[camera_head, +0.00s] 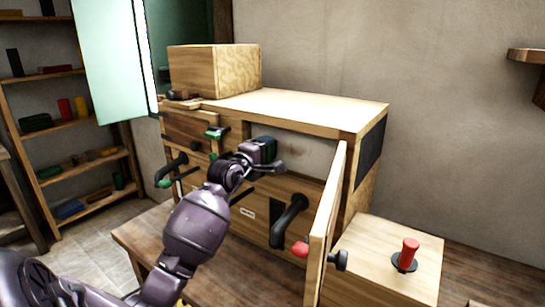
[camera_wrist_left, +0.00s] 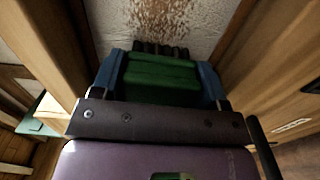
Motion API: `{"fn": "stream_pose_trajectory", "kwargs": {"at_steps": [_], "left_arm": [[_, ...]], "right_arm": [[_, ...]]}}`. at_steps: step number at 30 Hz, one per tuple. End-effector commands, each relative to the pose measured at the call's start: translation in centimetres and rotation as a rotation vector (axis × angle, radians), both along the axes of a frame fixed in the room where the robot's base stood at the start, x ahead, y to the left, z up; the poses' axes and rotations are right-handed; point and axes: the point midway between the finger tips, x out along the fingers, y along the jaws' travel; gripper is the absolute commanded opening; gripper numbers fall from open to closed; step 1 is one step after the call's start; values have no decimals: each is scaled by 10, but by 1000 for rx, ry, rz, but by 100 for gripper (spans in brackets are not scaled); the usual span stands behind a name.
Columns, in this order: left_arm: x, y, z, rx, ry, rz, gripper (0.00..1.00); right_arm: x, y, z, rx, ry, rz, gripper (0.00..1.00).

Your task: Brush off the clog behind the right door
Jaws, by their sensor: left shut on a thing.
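The right door (camera_head: 325,225) of the wooden mill cabinet (camera_head: 310,105) stands swung open toward me. Behind it is a pale recessed panel (camera_head: 309,155). In the left wrist view a brown speckled patch, which looks like the clog (camera_wrist_left: 165,14), lies on that panel. My left gripper (camera_head: 264,148) is at the left part of the opening. It is shut on a green brush (camera_wrist_left: 160,78), held between its blue fingers. The dark bristles point at the panel just below the patch; I cannot tell if they touch it. My right gripper is not in view.
A black handle (camera_head: 288,222) sticks out below the opening. A red-tipped lever (camera_head: 300,249) is near the open door's lower part. A wooden box with a red peg (camera_head: 408,255) stands at right. Green-tipped levers (camera_head: 215,132) are at left. Shelves (camera_head: 70,125) stand at far left.

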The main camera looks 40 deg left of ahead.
Motion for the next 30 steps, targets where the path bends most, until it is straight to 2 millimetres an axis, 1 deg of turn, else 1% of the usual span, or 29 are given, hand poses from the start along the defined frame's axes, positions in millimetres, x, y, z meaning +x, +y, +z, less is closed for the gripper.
{"fn": "stream_pose_trajectory", "kwargs": {"at_steps": [5,16,24,30], "left_arm": [[-1,6,0,0,1,0,49],[2,5,14,-1,-1,-1,49],[3,-13,14,-3,-2,-3,49],[4,-26,13,-1,0,-2,49]], "right_arm": [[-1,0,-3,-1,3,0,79],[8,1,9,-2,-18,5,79],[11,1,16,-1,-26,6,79],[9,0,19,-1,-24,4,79]]}}
